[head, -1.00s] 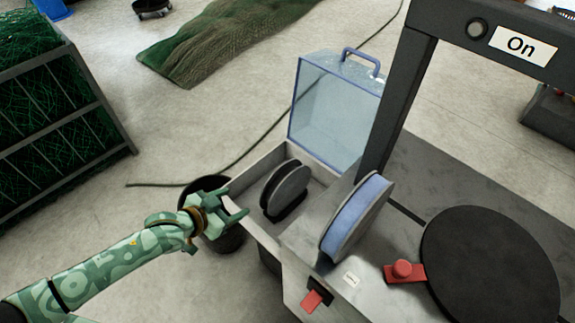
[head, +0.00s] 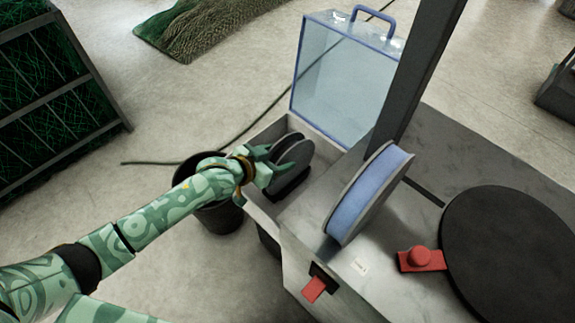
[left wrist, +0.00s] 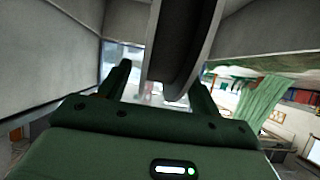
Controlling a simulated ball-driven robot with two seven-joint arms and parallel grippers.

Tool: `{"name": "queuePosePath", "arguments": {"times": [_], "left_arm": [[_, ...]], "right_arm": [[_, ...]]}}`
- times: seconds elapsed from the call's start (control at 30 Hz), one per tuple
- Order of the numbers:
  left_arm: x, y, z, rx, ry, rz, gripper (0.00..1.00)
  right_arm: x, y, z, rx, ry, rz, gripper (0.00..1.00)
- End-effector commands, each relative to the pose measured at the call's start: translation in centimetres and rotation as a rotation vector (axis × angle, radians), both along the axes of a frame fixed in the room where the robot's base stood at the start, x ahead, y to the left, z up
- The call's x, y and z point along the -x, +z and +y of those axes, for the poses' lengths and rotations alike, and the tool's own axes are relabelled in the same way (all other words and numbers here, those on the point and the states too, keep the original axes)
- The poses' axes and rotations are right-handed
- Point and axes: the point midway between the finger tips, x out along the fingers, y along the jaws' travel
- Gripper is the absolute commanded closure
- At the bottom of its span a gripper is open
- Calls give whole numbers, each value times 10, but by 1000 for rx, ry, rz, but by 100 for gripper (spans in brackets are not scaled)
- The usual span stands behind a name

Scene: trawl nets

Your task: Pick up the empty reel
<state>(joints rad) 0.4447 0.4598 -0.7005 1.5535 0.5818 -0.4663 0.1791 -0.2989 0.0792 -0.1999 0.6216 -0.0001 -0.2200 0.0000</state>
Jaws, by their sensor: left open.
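The empty reel (head: 297,151), dark with grey side discs, stands upright in a dark holder (head: 290,188) inside the open bay at the machine's left. My left gripper (head: 279,163) is open at the near left side of this reel and partly hides it. In the left wrist view the reel's rim (left wrist: 178,50) shows between the two spread fingers of my left gripper (left wrist: 160,82). I cannot tell whether either finger touches it. My right gripper is not in view.
A reel with blue line (head: 368,198) stands on the machine top (head: 300,215), right of the bay. A clear blue-edged cover (head: 340,75) stands open behind the bay. A black bin (head: 222,215) is below my left forearm. A red button (head: 420,257) and black disc (head: 515,250) lie at right.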

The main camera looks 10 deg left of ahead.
Motion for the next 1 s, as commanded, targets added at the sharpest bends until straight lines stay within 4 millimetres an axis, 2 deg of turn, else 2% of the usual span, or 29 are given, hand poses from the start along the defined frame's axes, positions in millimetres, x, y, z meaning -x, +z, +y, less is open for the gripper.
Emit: {"name": "queuePosePath", "arguments": {"times": [0.03, 0.07, 0.37, 0.47, 0.6, 0.63, 0.87, 1.0], "left_arm": [[-6, -12, -4, 1, 0, 5, 36], [-9, -13, -6, 1, 0, 5, 36], [-15, -11, -10, -1, 0, 1, 36], [-15, -11, -10, -1, 0, 1, 59], [-15, -11, -10, -1, 0, 1, 98], [-15, -11, -10, -1, 1, 1, 100], [-15, -9, -10, 0, 1, -1, 100], [-16, 11, -10, 0, 0, -7, 100]], "right_arm": [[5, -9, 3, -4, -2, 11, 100], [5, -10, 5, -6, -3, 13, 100], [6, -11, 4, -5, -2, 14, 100], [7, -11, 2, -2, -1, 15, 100], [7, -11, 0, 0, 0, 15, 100], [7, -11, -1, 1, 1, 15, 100], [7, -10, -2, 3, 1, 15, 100], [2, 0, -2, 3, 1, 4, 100]]}}
